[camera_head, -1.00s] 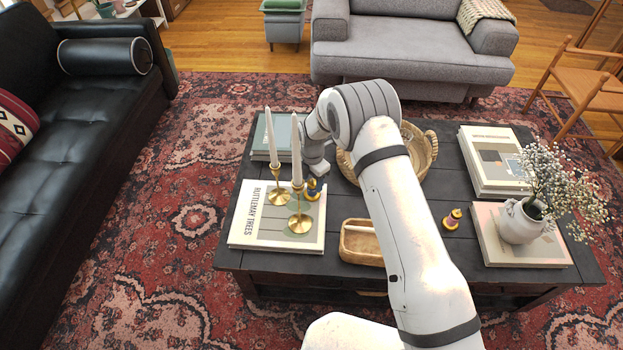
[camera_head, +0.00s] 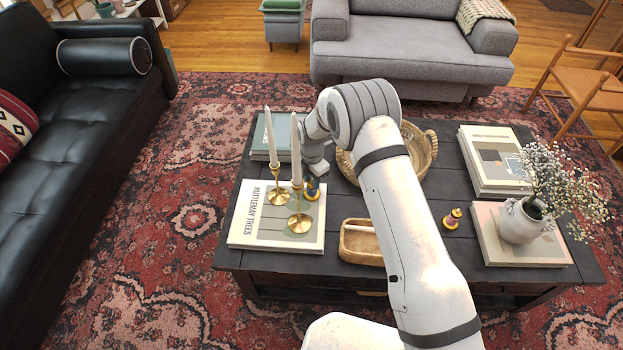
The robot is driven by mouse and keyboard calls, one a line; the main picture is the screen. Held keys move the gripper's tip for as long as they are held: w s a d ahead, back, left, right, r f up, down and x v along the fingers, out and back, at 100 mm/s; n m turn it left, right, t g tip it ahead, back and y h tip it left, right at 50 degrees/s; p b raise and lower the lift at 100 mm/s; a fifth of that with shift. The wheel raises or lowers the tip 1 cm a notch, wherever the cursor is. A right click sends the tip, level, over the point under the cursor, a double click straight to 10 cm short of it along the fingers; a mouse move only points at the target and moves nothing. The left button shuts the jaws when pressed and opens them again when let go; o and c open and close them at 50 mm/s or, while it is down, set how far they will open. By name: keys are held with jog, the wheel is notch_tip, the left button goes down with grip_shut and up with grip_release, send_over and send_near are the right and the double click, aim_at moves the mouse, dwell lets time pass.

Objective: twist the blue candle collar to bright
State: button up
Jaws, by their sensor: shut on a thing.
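The blue candle collar (camera_head: 313,193) is part of a small blue and gold piece on the dark coffee table, just right of the two brass candlesticks with white candles. My gripper (camera_head: 316,174) reaches down at it from above and behind, and is shut on it. The fingers are small in the view and partly hidden by my own wrist, so the exact grip and the collar's marks cannot be made out. A second small piece, pink and gold (camera_head: 452,219), stands apart on the right of the table.
The candlesticks (camera_head: 299,221) stand close by, on a large white book (camera_head: 250,235). A wooden tray (camera_head: 357,250) and a woven basket (camera_head: 428,160) lie near my arm. A white vase with flowers (camera_head: 519,224) stands on books at the right.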

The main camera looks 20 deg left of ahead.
jog(key=shift+f+m, duration=0.1)
jog(key=shift+m, duration=0.2)
jog(key=m+b, duration=0.2)
jog(key=shift+m, duration=0.4)
jog(key=m+b, duration=0.1)
jog(key=m, duration=0.1)
jog(key=shift+m, duration=0.4)
jog(key=m+b, duration=0.1)
jog(key=m, duration=0.2)
jog(key=shift+m, duration=0.3)
jog(key=m+b, duration=0.1)
jog(key=m, duration=0.2)
jog(key=shift+m, duration=0.3)
jog(key=m+b, duration=0.1)
jog(key=m, duration=0.9)
jog(key=shift+b, duration=0.4)
